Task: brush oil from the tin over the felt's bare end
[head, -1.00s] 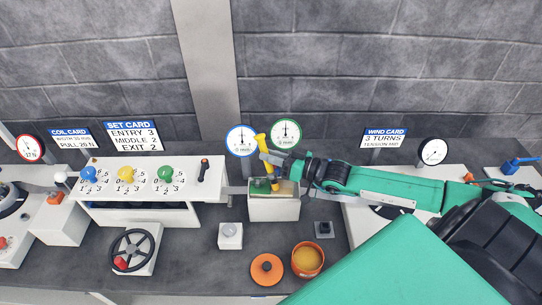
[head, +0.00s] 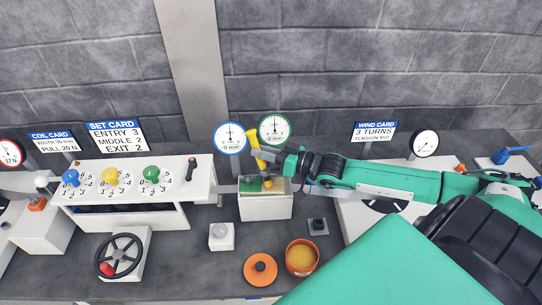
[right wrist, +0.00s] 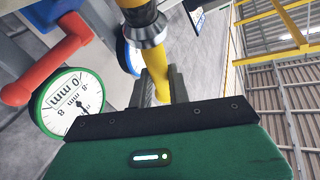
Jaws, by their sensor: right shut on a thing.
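My right gripper (head: 278,160) is shut on a yellow-handled brush (head: 254,141), which also shows in the right wrist view (right wrist: 157,75). The brush is tilted, its handle top leaning left. Its lower end is at the open top of a white box (head: 265,208). A green pad, likely the felt (head: 250,185), lies in the box's left part; a brownish part shows at right. Whether the bristles touch it I cannot tell. The orange tin (head: 289,262) stands open in front, with yellowish oil (head: 302,256) inside. My left gripper is not in view.
The orange lid (head: 260,269) lies left of the tin. A small white block (head: 221,238) and a dark-topped fixture (head: 318,226) stand nearby. Blue-rimmed (head: 230,138) and green-rimmed (head: 275,129) dials stand behind the box. A knob panel (head: 130,190) is at left.

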